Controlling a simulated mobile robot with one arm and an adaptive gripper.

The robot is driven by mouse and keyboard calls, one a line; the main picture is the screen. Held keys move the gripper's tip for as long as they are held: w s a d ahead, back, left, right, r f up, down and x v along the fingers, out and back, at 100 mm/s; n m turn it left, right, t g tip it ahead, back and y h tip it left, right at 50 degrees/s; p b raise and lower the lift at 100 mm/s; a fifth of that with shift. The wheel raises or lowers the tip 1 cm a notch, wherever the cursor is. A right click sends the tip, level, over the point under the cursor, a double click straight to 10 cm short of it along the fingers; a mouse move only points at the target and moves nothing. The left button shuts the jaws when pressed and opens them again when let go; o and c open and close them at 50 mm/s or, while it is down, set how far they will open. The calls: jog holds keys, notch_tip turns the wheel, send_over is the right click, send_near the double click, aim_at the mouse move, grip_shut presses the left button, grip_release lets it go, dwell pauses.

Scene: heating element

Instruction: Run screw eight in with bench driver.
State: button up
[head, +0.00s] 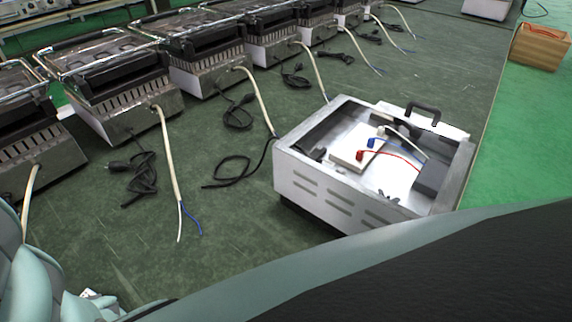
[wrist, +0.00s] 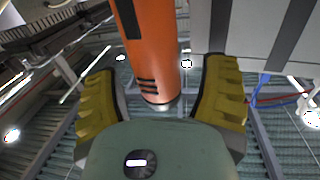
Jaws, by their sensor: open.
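The orange bench driver (wrist: 150,50), with black grip marks and a metal end, shows between the two yellow fingers of my gripper (wrist: 158,92) in the wrist view. The fingers are apart, with visible gaps on both sides of the driver. The open metal housing (head: 325,197) sits on the dark green bench at right of centre in the head view. A red wire (head: 392,157) and a blue wire (head: 371,143) lie inside it. I cannot make out screw eight. My gripper and the driver do not show in the head view.
Several grill units (head: 122,85) stand in a row along the bench's far left, with loose cables (head: 168,160) trailing toward the middle. A cardboard box (head: 540,46) is at upper right. The green bench surface (head: 130,250) is clear at lower left.

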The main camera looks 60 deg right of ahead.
jog(key=shift+o, duration=0.2)
jog(key=shift+d, duration=0.1)
grip_shut()
dwell(0.5)
